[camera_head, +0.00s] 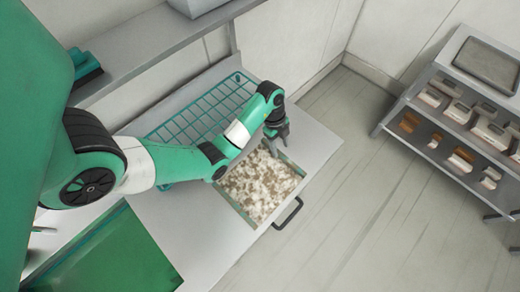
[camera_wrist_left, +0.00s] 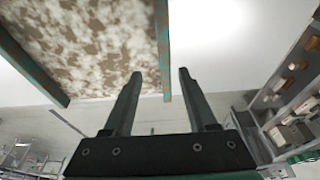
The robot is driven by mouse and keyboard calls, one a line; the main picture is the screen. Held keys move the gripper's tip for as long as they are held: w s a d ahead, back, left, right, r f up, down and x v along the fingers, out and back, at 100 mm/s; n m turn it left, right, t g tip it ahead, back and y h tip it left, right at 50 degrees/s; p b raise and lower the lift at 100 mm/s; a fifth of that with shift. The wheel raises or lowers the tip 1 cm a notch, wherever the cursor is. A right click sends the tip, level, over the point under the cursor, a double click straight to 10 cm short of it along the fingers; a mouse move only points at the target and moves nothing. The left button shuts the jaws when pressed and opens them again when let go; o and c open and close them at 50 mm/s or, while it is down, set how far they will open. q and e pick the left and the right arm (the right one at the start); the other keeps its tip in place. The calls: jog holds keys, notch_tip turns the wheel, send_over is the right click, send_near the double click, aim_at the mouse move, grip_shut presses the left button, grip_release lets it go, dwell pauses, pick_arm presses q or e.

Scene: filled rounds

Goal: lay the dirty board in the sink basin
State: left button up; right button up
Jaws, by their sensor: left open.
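My right gripper is not in view.
A green rectangular panel or recess (camera_head: 115,262) is at lower left on the grey counter (camera_head: 205,225). A black handle (camera_head: 288,214) juts from the counter front. Shelves with small blocks (camera_head: 445,140) stand at right; the floor between is clear.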

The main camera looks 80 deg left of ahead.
aim_at(283, 156)
pick_arm(q)
jog(key=x, duration=0.1)
jog(key=b+x, duration=0.1)
jog(key=x, duration=0.1)
jog(key=b+x, duration=0.1)
jog(key=shift+w+a+f, duration=0.15)
jog(key=shift+w+f, duration=0.15)
jog(key=shift+f, duration=0.4)
jog(key=shift+w, duration=0.1)
grip_shut()
